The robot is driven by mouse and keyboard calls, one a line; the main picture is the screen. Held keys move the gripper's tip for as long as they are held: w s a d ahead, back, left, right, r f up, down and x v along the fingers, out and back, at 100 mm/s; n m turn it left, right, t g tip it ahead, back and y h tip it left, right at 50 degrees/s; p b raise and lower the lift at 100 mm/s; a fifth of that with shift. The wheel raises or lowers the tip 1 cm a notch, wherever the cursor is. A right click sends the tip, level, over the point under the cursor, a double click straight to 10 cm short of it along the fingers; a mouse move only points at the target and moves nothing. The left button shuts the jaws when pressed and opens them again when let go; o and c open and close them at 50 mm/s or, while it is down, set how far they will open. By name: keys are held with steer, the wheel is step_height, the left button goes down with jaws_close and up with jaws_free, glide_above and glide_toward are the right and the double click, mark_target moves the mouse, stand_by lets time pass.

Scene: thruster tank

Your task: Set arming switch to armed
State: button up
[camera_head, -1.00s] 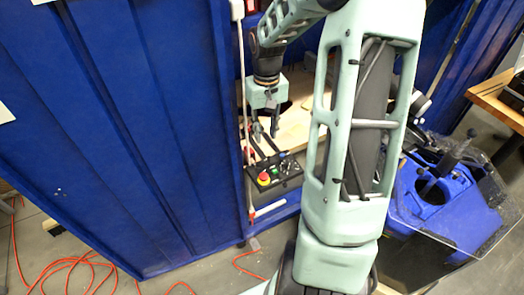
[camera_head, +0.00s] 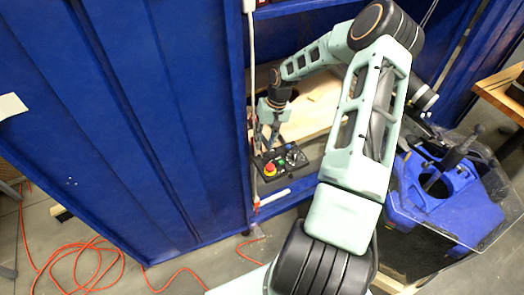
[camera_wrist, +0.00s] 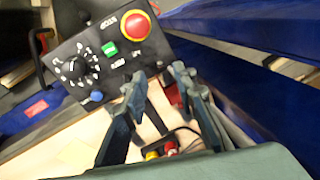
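A black control box (camera_head: 297,157) sits on the wooden shelf edge inside the blue cabinet, and its panel (camera_wrist: 150,56) fills the upper left of the wrist view. The panel carries a red mushroom button on a yellow ring (camera_wrist: 137,25), a green rocker (camera_wrist: 110,48), a black rotary dial (camera_wrist: 75,70) and a small blue knob (camera_wrist: 96,96). The labels are too blurred to read, so I cannot tell which control is the arming switch or its setting. My gripper (camera_wrist: 160,75) is open and empty, its fingertips close to the panel's lower edge; it also shows above the box in the head view (camera_head: 266,150).
Blue cabinet walls (camera_head: 150,120) stand close on the left. A white vertical rod (camera_head: 251,90) runs near my gripper. Red and yellow parts (camera_wrist: 160,151) show beyond my fingers. Orange cable (camera_head: 90,250) lies on the floor. A blue machine with a clear cover (camera_head: 440,200) stands at right.

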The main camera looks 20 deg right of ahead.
mark_target(262, 157)
steer(key=f, duration=0.2)
steer(key=a+f, duration=0.1)
steer(key=f, duration=0.2)
steer(key=shift+w+f+p, duration=0.1)
steer(key=shift+f+p, duration=0.2)
steer(key=shift+p, duration=0.05)
steer(key=shift+a, duration=0.1)
jaws_close()
